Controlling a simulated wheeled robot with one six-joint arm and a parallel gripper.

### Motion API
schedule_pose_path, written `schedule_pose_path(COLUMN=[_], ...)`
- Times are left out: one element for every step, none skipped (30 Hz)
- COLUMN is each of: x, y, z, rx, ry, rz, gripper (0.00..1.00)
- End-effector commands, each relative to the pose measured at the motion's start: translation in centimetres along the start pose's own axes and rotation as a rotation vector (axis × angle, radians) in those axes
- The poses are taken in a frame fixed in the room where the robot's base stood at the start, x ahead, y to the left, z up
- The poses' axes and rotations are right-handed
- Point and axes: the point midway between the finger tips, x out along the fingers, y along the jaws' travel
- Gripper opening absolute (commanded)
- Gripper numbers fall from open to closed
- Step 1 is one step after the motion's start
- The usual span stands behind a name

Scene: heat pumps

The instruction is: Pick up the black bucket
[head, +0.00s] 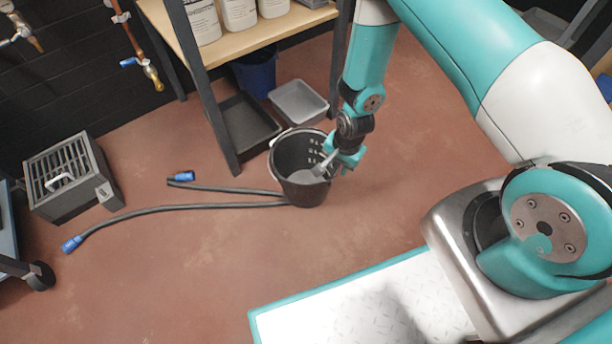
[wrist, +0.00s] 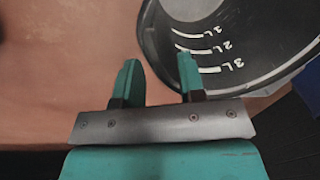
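The black bucket (head: 303,192) stands upright on the red-brown floor in the head view, with a pale handle along its rim. My gripper (head: 334,164) is at the bucket's right rim, pointing down. In the wrist view the bucket (wrist: 245,45) fills the upper right, with white litre marks on its inner wall. My gripper (wrist: 158,72) is open there. The right finger overlaps the bucket's inside and the left finger lies outside, with the rim showing between them. I cannot tell whether either finger touches the wall.
A shelf (head: 235,45) with white containers stands behind the bucket. A black tray (head: 248,128), a grey tray (head: 298,102) and a blue bin (head: 257,72) are under it. Hoses (head: 160,208) lie left of the bucket, near a grey heater box (head: 65,180). Floor in front is clear.

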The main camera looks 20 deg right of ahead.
Motion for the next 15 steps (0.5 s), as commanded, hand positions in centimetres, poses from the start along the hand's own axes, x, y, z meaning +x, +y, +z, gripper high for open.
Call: schedule_pose_path(x=[1.5,2.0,2.6,3.1,3.4,3.8,3.9,3.9,3.9,3.8,3.8,3.7,3.7,3.7,3.7], y=[0.2,0.2,0.3,0.2,0.2,0.2,0.1,0.1,0.1,0.1,0.1,0.1,0.1,0.1,0.1], z=[0.1,0.1,0.1,0.1,0.1,0.1,0.0,0.0,0.0,0.0,0.0,0.0,0.0,0.0,0.0], rx=[0.0,0.0,0.0,-0.001,-0.001,-0.001,-0.001,-0.001,-0.001,-0.001,-0.001,-0.001,-0.001,-0.001,-0.001], ry=[-0.001,-0.001,-0.001,-0.001,-0.001,0.0,0.0,0.0,0.0,0.0,0.0,0.0,0.0,0.0,0.0], rz=[0.001,0.001,0.002,0.002,0.001,0.001,0.0,0.0,0.0,0.0,0.0,0.001,0.001,0.001,0.001], gripper=[0.37,0.37,0.37,0.37,0.37,0.37,0.37,0.37,0.37,0.37,0.37,0.37,0.37,0.34,0.25])
